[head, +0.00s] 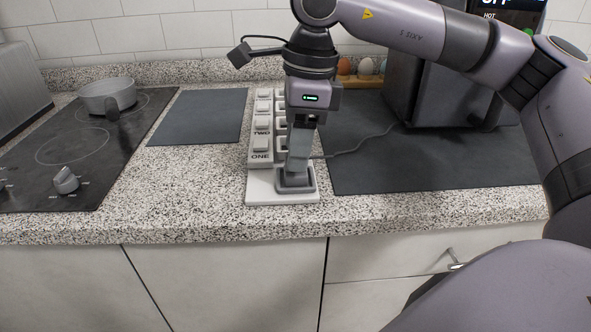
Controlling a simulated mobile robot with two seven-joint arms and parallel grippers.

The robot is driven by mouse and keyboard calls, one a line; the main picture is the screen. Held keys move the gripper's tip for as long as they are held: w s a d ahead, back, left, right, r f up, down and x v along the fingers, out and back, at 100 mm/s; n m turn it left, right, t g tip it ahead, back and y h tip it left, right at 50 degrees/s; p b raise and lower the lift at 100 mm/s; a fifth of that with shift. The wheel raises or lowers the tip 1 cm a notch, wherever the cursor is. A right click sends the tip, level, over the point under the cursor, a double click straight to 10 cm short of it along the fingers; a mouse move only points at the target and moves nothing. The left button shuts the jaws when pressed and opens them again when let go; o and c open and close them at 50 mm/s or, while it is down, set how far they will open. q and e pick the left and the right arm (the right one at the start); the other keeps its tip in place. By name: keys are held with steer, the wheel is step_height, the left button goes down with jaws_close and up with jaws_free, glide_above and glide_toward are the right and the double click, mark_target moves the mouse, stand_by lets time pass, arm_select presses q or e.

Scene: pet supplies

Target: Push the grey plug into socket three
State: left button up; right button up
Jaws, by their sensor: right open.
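A white power strip (257,165) lies on the counter, running away from me. It has a row of raised white switches on its left, labelled ONE at the front and TWO behind, and sockets to their right. Label three is not readable. My right gripper (297,168) reaches down over the strip's front right part, open, and hides several sockets. A grey square piece (294,185) sits below its fingers at the strip's front end; I cannot tell whether it is the grey plug or a holder. No plug is clearly visible between the fingers. My left gripper is out of view.
A thin cord (362,145) runs from behind my gripper to a dark appliance (440,95) at the back right. Dark mats lie left (200,117) and right (430,165) of the strip. A hob (70,150) with a pan (107,97) is at left. Eggs stand behind.

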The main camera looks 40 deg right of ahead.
steer(key=shift+f, duration=0.3)
jaws_close()
steer(key=shift+r, duration=0.2)
